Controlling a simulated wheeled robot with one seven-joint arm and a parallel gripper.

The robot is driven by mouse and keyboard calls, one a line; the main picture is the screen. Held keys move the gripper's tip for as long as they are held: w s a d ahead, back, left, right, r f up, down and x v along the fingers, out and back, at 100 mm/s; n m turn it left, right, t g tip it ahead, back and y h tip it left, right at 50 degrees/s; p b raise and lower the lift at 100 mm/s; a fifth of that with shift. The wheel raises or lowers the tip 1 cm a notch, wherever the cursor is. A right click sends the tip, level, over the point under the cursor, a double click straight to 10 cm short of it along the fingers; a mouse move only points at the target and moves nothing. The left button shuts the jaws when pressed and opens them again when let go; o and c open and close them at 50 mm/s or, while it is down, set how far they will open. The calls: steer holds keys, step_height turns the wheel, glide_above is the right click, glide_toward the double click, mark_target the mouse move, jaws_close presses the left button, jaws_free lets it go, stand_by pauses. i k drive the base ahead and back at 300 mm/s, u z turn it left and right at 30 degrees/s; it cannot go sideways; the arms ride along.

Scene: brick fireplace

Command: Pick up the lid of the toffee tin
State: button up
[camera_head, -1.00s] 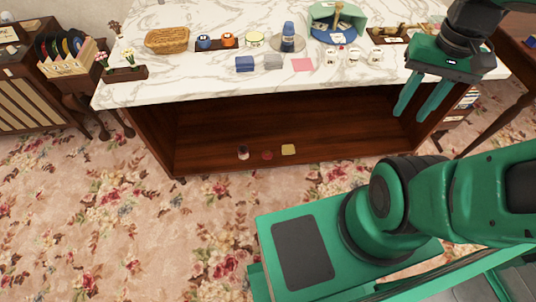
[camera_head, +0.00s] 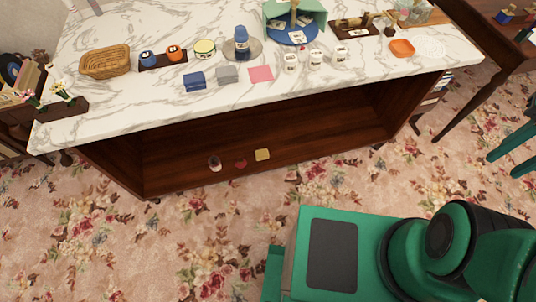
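A small round cream tin (camera_head: 204,49) stands on the marble top, left of the blue bottle; it may be the toffee tin, but I cannot read its label. Its top looks covered, and I cannot make out the lid's edge clearly. My gripper (camera_head: 503,166) is at the right edge, partly cut off by the frame. Its two green fingers are apart with nothing between them. It is well away to the right of the tin, over the floor side of the table.
A wicker basket (camera_head: 105,61), a blue bottle (camera_head: 241,42), small boxes (camera_head: 194,81), white jars (camera_head: 316,58) and an orange dish (camera_head: 401,48) crowd the marble top (camera_head: 130,103). Small items lie on the lower shelf (camera_head: 180,160). Patterned carpet in front is clear.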

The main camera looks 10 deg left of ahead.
mark_target(240, 162)
steer(key=z, duration=1)
steer(key=k, duration=2.55)
steer(key=u, duration=1.55)
steer(key=i, duration=1.05)
steer(key=z, duration=0.05)
